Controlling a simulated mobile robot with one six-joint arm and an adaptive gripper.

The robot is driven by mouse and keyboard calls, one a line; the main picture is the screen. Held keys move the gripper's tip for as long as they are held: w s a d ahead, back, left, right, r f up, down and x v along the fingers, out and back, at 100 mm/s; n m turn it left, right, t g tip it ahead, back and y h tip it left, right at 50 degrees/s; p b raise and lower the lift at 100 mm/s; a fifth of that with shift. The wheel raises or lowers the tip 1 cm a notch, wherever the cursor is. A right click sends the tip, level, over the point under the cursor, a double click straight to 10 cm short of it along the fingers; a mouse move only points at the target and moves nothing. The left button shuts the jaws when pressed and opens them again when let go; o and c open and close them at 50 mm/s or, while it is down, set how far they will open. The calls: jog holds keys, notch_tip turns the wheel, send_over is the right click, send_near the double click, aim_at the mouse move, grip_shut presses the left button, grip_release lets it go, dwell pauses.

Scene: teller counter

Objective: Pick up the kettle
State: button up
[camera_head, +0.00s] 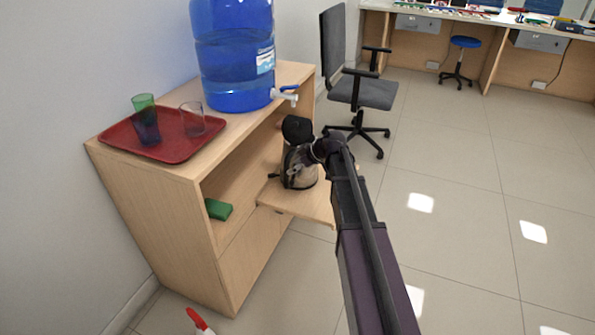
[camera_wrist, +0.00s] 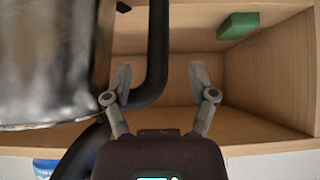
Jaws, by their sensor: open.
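The kettle (camera_head: 300,172) stands on the pull-out shelf of the wooden cabinet, partly hidden behind my arm. In the wrist view its shiny metal body (camera_wrist: 45,60) fills the upper left, and its black handle (camera_wrist: 158,45) curves down beside it. My gripper (camera_wrist: 160,72) is open, with one finger on each side of part of the handle in the picture. I cannot tell how deep the handle sits between the fingers or whether they touch it. In the head view my gripper's fingertips are hidden near the kettle.
A red tray (camera_head: 128,150) with several cups and a blue water bottle (camera_head: 232,55) stand on the cabinet top (camera_head: 285,78). A green block (camera_head: 218,209) lies inside the cabinet. An office chair (camera_head: 362,90) stands behind. The tiled floor at right is clear.

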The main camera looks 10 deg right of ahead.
aim_at(286, 170)
jog(key=shift+b+x, duration=1.35)
jog(key=shift+x, duration=0.95)
jog(key=shift+w, duration=0.1)
jog(key=shift+r, duration=0.1)
grip_shut()
